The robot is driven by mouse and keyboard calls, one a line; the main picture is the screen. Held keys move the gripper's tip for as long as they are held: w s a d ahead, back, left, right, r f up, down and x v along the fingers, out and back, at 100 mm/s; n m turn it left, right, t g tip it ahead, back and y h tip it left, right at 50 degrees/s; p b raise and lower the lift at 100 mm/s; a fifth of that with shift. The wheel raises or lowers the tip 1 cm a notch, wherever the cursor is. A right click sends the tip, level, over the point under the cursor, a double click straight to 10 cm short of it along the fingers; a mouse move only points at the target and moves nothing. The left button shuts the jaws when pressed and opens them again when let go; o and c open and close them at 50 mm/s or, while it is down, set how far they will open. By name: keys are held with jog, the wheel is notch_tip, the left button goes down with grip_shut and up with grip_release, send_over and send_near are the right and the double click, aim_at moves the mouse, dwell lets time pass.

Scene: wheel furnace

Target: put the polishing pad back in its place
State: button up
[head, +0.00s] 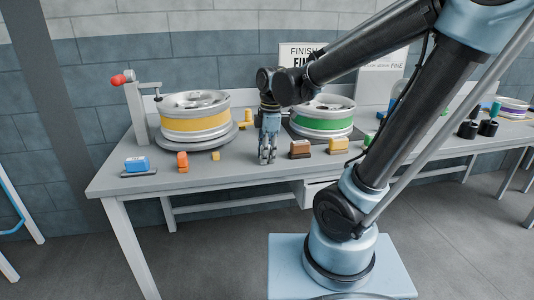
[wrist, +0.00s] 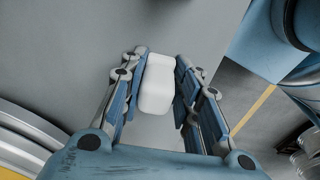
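A white, rounded block (wrist: 158,85) lies between the fingers of my gripper (wrist: 162,62) in the wrist view. It may be the polishing pad, but I cannot tell for sure. The left finger seems to touch it; a thin gap may show at the right finger. I cannot tell whether it is gripped. In the head view my gripper (head: 267,156) points down low over the front of the grey table (head: 240,174), between the two wheels. The white block cannot be made out there.
A yellow-banded wheel (head: 195,122) stands left, a green-banded wheel (head: 322,124) right. Along the front lie a blue block (head: 137,164), an orange block (head: 182,161), a small yellow block (head: 215,156), a brown block (head: 300,149) and a yellow-orange block (head: 338,146). A sign (head: 299,54) stands behind.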

jog(key=shift+o, duration=1.3)
jog(key=shift+s+f, duration=0.35)
jog(key=shift+w+f, duration=0.2)
jog(key=shift+w, duration=0.2)
jog(key=shift+o, duration=0.8)
jog(key=shift+w+f, duration=0.2)
jog(key=shift+w, duration=0.15)
jog(key=shift+s+r, duration=0.2)
jog(key=shift+s, duration=0.1)
jog(key=shift+c, duration=0.8)
jog(key=shift+r, duration=0.1)
jog(key=shift+r, duration=0.5)
jog(key=r, duration=0.8)
jog(key=d+r, duration=0.1)
jog(key=r, duration=0.3)
jog(key=shift+w+r, duration=0.1)
jog(key=shift+w, duration=0.05)
